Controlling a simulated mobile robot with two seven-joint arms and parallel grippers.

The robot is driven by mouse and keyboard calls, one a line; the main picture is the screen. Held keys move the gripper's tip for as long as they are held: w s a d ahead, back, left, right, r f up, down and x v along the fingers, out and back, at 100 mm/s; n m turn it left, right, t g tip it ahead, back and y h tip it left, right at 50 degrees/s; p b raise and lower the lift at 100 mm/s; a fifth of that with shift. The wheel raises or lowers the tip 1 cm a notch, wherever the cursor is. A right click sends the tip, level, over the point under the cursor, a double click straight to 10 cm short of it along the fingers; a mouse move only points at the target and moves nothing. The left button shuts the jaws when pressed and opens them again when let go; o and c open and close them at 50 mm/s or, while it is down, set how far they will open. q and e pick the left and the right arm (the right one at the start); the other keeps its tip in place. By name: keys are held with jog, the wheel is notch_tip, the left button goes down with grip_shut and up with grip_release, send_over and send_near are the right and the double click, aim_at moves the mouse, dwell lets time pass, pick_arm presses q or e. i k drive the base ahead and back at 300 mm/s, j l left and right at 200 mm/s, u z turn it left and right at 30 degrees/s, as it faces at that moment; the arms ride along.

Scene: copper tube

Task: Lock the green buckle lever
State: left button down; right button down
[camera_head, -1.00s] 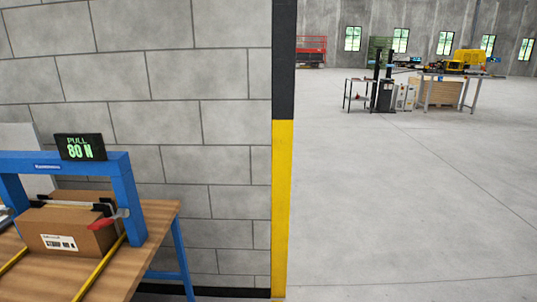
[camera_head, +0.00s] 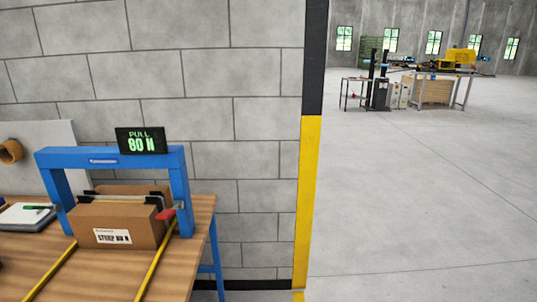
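A blue frame (camera_head: 110,155) stands on a wooden bench (camera_head: 110,262) at the lower left, over a cardboard box (camera_head: 118,225). A strap with dark corner pieces crosses the box top. A red lever (camera_head: 167,213) sits at the box's right side, by the frame's right leg. A small green, pen-like thing (camera_head: 38,207) lies on a grey-white pad (camera_head: 22,218) at the left edge. I cannot make out a green buckle lever for certain. Neither of my grippers is in view.
A display (camera_head: 141,141) on the frame reads "PULL 80 N". Two yellow strips (camera_head: 154,268) run along the bench top. A brown ring (camera_head: 11,152) hangs on a pale board. A yellow and black post (camera_head: 307,200) stands right of the bench. Open floor (camera_head: 430,190) lies beyond.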

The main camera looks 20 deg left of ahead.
aim_at(34, 208)
jog(key=k+j, duration=0.2)
jog(key=j, duration=0.15)
jog(key=k+j, duration=0.15)
jog(key=j, duration=0.25)
jog(key=k+j, duration=0.2)
jog(key=j, duration=0.15)
jog(key=k+j, duration=0.15)
jog(key=j, duration=0.2)
jog(key=k+j, duration=0.2)
jog(key=j, duration=0.2)
jog(key=k+j, duration=0.2)
jog(key=j, duration=0.15)
